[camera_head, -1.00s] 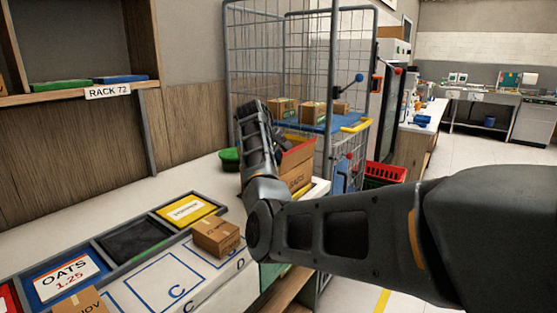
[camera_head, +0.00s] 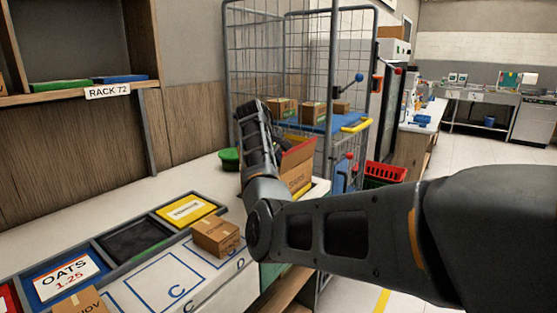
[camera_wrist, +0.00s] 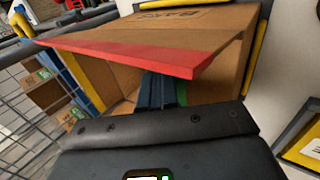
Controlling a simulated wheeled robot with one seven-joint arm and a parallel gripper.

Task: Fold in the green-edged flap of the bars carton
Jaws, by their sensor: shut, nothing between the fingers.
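The bars carton (camera_head: 297,178) stands at the far end of the counter, partly hidden by my arm in the head view. In the wrist view the carton (camera_wrist: 225,50) fills the top, its lettering upside down. Its red-edged flap (camera_wrist: 130,52) sticks out across the opening. My gripper (camera_wrist: 158,90) is shut and empty, with its fingertips at the opening below that flap. A green strip (camera_wrist: 181,92), apparently the green-edged flap, shows just right of the fingers. Most of it is hidden, and I cannot tell contact or its angle. The fingers are hidden in the head view.
A wire cage trolley (camera_head: 280,60) with small cartons (camera_head: 313,113) stands behind the carton. A small brown box (camera_head: 216,236) and a row of bins (camera_head: 135,240) are on the near counter. A green object (camera_head: 229,157) lies left of my wrist.

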